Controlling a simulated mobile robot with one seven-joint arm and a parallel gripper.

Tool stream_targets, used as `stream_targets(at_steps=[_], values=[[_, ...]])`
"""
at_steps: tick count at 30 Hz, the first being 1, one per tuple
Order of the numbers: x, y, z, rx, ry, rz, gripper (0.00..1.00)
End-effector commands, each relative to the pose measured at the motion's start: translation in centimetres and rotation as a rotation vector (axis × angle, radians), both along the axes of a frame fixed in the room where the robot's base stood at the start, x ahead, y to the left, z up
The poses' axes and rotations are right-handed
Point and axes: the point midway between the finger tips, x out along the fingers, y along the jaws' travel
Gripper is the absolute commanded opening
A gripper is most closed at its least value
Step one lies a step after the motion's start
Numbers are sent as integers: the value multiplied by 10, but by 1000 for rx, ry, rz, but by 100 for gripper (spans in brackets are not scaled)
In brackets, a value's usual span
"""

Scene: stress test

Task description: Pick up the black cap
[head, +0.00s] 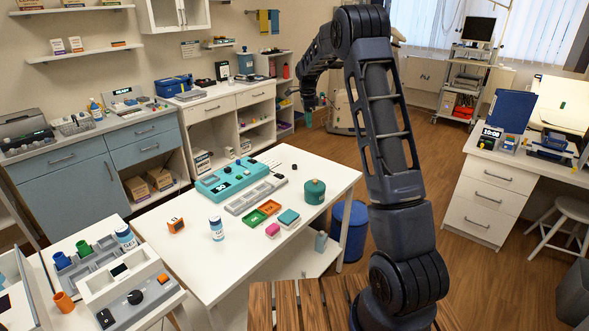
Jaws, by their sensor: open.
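No black cap can be told for certain at this size. Small dark pieces lie at the far right part of the white table (330,172), near the end of the teal device (232,178); one small dark piece (294,167) sits close to the table's far edge. My gripper (309,116) hangs beyond the table's far edge, at the end of my raised arm. It is small in the picture, pointing down, open, apart from everything on the table. I see nothing held in it.
On the table stand a green round pot (315,191), a white jar (216,229), an orange block (176,225), a grey tray (250,197) and small orange and green trays. A blue bin (350,229) stands beside the table. Cabinets line the back wall.

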Motion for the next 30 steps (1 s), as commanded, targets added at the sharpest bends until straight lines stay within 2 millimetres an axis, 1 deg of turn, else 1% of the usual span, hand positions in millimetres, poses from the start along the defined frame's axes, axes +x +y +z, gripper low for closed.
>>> stream_targets(at_steps=[1,5,6,12,15,18,21,26,30], values=[[12,7,-17,-6,10,-33,50],[38,20,-54,-18,25,-132,50],[45,25,-65,-23,30,-162,50],[75,46,-124,-48,47,-302,50],[85,53,-146,-59,51,-355,50],[91,59,-160,-66,52,-388,50],[94,61,-167,-69,53,-407,50],[94,60,-179,-71,54,-413,50],[92,58,-197,-71,55,-412,50]])
